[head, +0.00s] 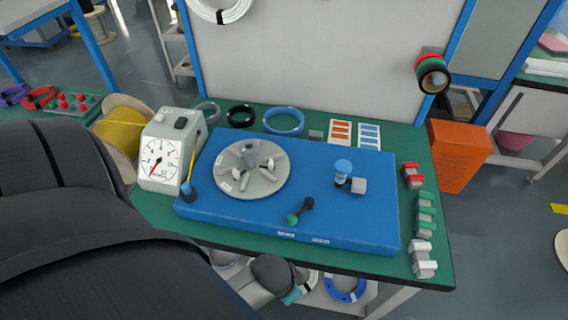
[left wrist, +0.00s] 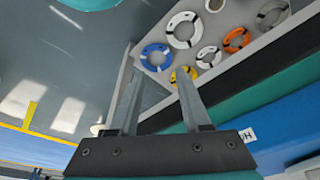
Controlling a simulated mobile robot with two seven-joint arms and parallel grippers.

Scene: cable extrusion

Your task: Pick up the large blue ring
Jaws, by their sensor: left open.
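A large blue ring (head: 284,121) lies flat on the green table behind the blue base unit, with a black ring (head: 241,116) and a grey ring (head: 208,112) to its left. My left gripper (left wrist: 157,70) is open and empty in the left wrist view. It points down past the table's front edge toward a lower shelf, well away from the ring on the table. Another blue ring (left wrist: 155,57) lies on that shelf, beyond the fingers; it also shows in the head view (head: 345,290). My left arm fills the head view's lower left. My right gripper is not in view.
The blue base unit (head: 345,222) with a grey turntable (head: 262,182) fills the middle of the table. A dial gauge (head: 160,164) and yellow spool (head: 120,130) stand left. Red, green and white blocks (head: 425,215) line the right edge. An upright grey panel (head: 320,60) stands behind.

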